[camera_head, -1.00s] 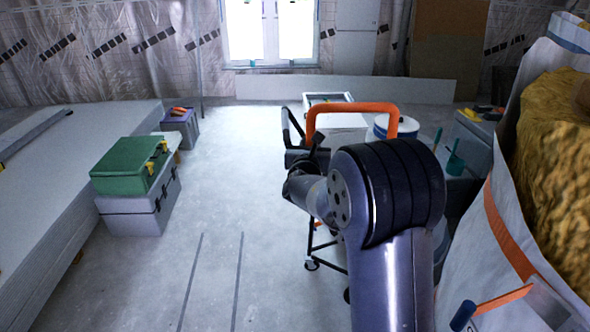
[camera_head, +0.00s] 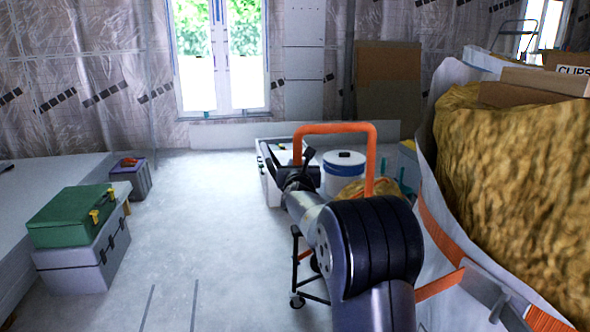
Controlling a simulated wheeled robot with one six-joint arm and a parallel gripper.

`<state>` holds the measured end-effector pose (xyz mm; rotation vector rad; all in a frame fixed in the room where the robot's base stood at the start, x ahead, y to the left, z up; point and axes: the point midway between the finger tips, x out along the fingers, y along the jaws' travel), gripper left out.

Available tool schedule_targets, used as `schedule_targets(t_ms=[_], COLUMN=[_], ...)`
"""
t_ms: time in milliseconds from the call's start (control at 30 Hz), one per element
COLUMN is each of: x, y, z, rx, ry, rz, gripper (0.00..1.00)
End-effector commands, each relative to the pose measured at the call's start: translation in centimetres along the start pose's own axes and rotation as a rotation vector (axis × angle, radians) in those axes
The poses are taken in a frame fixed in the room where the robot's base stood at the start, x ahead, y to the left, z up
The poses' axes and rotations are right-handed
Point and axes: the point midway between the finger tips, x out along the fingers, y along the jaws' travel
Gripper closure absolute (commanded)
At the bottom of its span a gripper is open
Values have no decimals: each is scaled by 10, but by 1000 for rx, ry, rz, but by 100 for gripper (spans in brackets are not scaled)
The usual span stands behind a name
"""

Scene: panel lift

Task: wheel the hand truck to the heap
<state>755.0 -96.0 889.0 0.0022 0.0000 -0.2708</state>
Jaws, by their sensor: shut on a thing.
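The hand truck's orange handle (camera_head: 335,129) rises as an upside-down U in the middle of the view. Its dark lower frame and castors (camera_head: 297,300) show on the floor to the left of my arm. My gripper (camera_head: 303,162) is shut at the left upright of the handle. My forearm hides much of the truck's lower part. A large white bag (camera_head: 428,190) filled with yellow-brown insulation (camera_head: 520,165) stands close on the right. A smaller yellowish mound (camera_head: 362,189) shows behind the handle; I cannot tell which of these is the heap.
A green toolbox (camera_head: 70,216) sits on a grey case (camera_head: 85,265) at left, beside stacked pale boards (camera_head: 35,190). A white bucket (camera_head: 344,170) stands beyond the handle. The floor (camera_head: 195,215) between is clear.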

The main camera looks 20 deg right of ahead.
Motion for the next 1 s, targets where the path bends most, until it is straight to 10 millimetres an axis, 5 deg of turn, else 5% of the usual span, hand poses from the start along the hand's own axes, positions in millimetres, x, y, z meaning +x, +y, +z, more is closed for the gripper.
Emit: schedule_targets(t_ms=[167,200,433,767,1000], x=[1,1,1,-4,-35], y=[-5,-6,-4,-2,-2], z=[-1,-1,-1,0,0], rx=[0,0,0,0,0], ry=[2,2,1,0,-1], rz=[-9,-9,-8,-4,-5], gripper=[100,75,56,56,56])
